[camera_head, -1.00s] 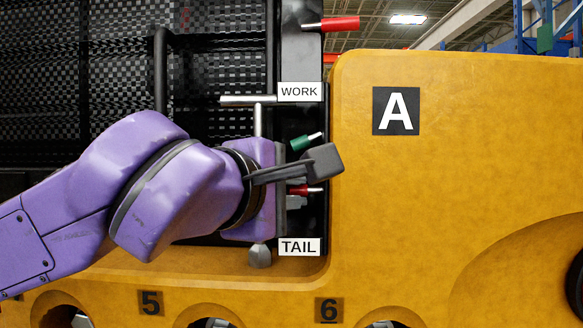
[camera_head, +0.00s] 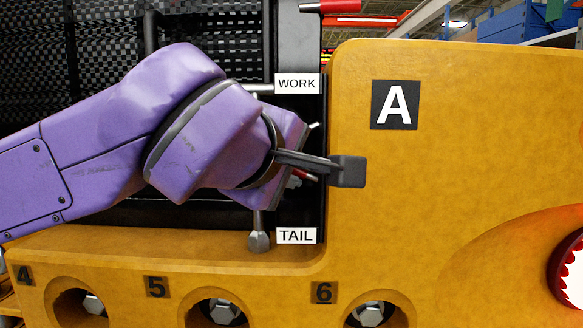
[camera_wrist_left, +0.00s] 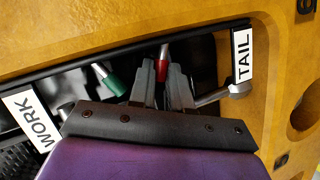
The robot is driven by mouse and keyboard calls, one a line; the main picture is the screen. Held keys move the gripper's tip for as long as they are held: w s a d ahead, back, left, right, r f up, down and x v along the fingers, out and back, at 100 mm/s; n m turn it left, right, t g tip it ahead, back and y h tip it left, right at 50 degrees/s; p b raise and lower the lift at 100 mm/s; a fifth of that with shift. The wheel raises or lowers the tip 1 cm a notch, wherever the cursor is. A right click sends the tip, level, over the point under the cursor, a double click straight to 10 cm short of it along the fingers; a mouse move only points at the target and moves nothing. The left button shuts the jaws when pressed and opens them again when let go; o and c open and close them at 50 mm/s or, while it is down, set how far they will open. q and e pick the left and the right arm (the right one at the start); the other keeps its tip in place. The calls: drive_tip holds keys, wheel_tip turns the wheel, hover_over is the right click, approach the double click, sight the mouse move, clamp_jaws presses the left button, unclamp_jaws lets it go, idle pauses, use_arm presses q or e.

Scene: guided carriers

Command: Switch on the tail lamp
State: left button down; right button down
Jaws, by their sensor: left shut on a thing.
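The TAIL label (camera_head: 296,235) sits low on a dark upright panel, below the WORK label (camera_head: 297,84). My left gripper (camera_wrist_left: 164,72) is at the panel between the two labels, with its fingers on either side of a red-tipped switch (camera_wrist_left: 164,52) and shut on it. In the head view the red switch (camera_head: 304,175) shows only partly beside my wrist and slants down to the right. A green-tipped switch (camera_wrist_left: 114,82) stands beside the fingers on the WORK side, apart from them. My right gripper is not in view.
A grey-ended lever (camera_head: 258,240) hangs left of the TAIL label; its end (camera_wrist_left: 238,89) is close to my fingers in the wrist view. The yellow body (camera_head: 455,150) with letter A borders the panel. Another red handle (camera_head: 331,6) sticks out above.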

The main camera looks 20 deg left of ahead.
use_arm(q)
drive_tip(key=c, duration=1.1)
unclamp_jaws()
drive_tip(key=b+v, duration=0.3)
drive_tip(key=v, duration=0.7)
drive_tip(key=shift+s+r, duration=0.15)
drive_tip(key=shift+s, duration=0.1)
